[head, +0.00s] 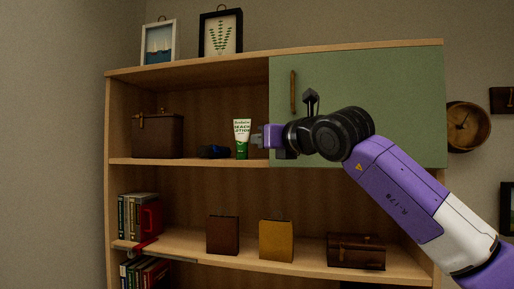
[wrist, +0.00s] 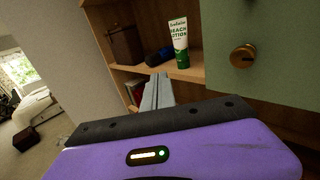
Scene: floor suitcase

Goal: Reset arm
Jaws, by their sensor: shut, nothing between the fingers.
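My gripper (head: 257,138) is in front of the upper shelf in the head view, beside the right edge of a white and green lotion tube (head: 242,139). In the wrist view my gripper's fingers (wrist: 158,78) are together with nothing between them. The tube (wrist: 179,42) stands upright on the shelf, beyond the fingertips and a little to their right. My arm reaches in from the lower right, in front of the green cabinet door (head: 400,85), which looks closed.
A dark blue object (head: 213,152) and a brown box (head: 157,136) sit left of the tube. Picture frames (head: 220,33) stand on top.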

